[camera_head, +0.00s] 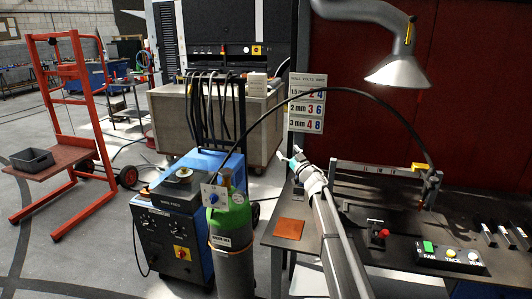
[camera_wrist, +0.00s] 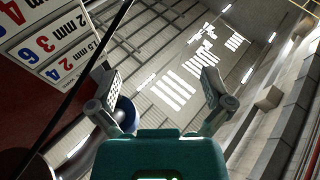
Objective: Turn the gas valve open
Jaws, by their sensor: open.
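The gas cylinder (camera_head: 232,262) is grey with a green shoulder and stands upright in front of the welding machine in the head view. A blue round knob (camera_head: 213,198), which looks like the gas valve, sits on a pale plate at its top. How far the knob is turned cannot be told. My gripper (camera_head: 293,157) is raised over the left end of the workbench, right of the cylinder and apart from it. In the wrist view, my gripper (camera_wrist: 160,78) has its two fingers spread with nothing between them. The cylinder and knob do not show in that view.
The blue welding machine (camera_head: 172,225) stands left of the cylinder. A black hose arcs above my arm. The workbench (camera_head: 283,256) carries an orange-brown plate (camera_head: 289,228) and a switch box (camera_head: 450,257). A settings sign (camera_head: 306,104) and an extraction hood (camera_head: 398,72) are behind.

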